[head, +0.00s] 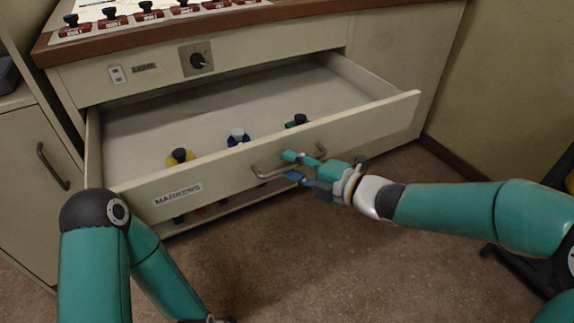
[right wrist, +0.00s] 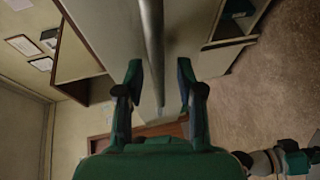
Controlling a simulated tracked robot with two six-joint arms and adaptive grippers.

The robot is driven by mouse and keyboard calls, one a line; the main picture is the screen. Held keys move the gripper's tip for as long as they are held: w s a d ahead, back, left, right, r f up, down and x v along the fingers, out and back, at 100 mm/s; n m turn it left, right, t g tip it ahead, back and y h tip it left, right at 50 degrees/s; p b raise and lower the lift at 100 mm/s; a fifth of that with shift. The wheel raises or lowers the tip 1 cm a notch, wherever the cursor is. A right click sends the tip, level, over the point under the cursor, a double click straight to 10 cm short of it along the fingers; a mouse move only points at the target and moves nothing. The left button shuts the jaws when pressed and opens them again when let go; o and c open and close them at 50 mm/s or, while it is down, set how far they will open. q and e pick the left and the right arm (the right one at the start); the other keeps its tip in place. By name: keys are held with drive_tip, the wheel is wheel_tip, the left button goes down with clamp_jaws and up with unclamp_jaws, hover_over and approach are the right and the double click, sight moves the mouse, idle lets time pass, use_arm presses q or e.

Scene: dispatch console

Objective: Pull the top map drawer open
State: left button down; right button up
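The cream top drawer (head: 370,122) under the desktop stands well open. Its front carries a label reading MARKERS (head: 178,195) and a metal bar handle (head: 262,174). My right gripper (head: 293,167) is at the right part of this handle, its fingers above and below the bar. In the right wrist view the handle bar (right wrist: 152,45) passes between the spread fingers (right wrist: 158,75), with a gap visible beside it. My left arm comes in at the lower left, bent down; its gripper is out of the picture.
Inside the drawer are yellow (head: 180,157), blue (head: 238,137) and green (head: 297,121) knobbed pieces. More small pieces show in an opening below. A cabinet door with a handle (head: 52,167) stands left. A dial (head: 197,60) is above the drawer. The floor in front is clear.

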drive_tip(key=v, duration=1.1)
drive_tip(key=shift+d, duration=0.25)
drive_tip(key=shift+s, duration=0.15)
drive_tip(key=s+d+f+m+g+h+p, duration=0.15)
drive_tip(key=f+m, duration=0.55)
drive_tip(key=f, duration=0.7)
drive_tip(key=s+f+m+g+h, duration=0.1)
drive_tip(key=s+f+m+h, duration=0.2)
drive_tip(key=f+m, duration=0.75)
drive_tip(key=s+d+f+m+g+h, duration=0.2)
drive_tip(key=s+f+m+g, duration=0.1)
drive_tip(key=s+f+m, duration=0.4)
drive_tip(key=s+d+f+m+g+h, duration=0.2)
drive_tip(key=s+f+m+g+h, duration=0.1)
drive_tip(key=s+f+m, duration=0.45)
wheel_tip(320, 180, up, 38)
drive_tip(key=n+p, duration=0.1)
drive_tip(key=p, duration=3.6)
drive_tip(key=shift+s+n+p, duration=0.4)
drive_tip(key=shift+s, duration=0.1)
